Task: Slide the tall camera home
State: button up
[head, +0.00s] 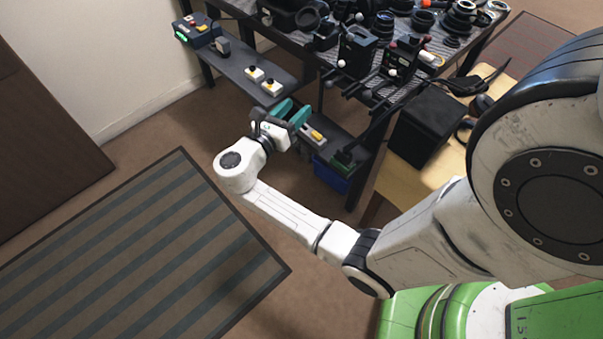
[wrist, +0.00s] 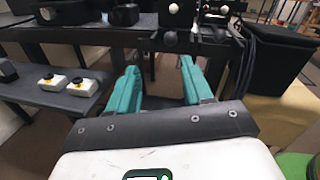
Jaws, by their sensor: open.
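Two upright black camera-like boxes stand at the front edge of the ribbed workbench (head: 335,62) in the head view. The left one (head: 357,52) looks taller; the right one (head: 403,60) has a red knob on top. Both have pale round knobs and rods at the front. I cannot tell for certain which is the tall camera. My gripper (head: 291,113) is open and empty, below and in front of the bench edge, apart from both boxes. In the wrist view its teal fingers (wrist: 160,76) are spread, pointing under the bench edge, where only the boxes' lower fronts show.
A lower grey shelf (head: 238,68) carries yellow-and-white button boxes (head: 270,87) and a control box with a green light (head: 193,31). Several lenses crowd the bench. A black box (head: 425,125) stands on a wooden surface at right. Carpet with a striped mat (head: 140,255) lies open at left.

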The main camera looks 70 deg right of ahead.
jog(key=s+p+v, duration=0.1)
jog(key=v, duration=0.6)
jog(key=s+a+r+m+t+y+p, duration=0.2)
jog(key=s+a+m+t+y+p, duration=0.3)
jog(key=s+a+m+y+p, duration=0.4)
jog(key=shift+a+r+m+y+p, duration=0.3)
jog(key=shift+a+m+y+p, duration=0.95)
jog(key=shift+m+y+p, duration=1.1)
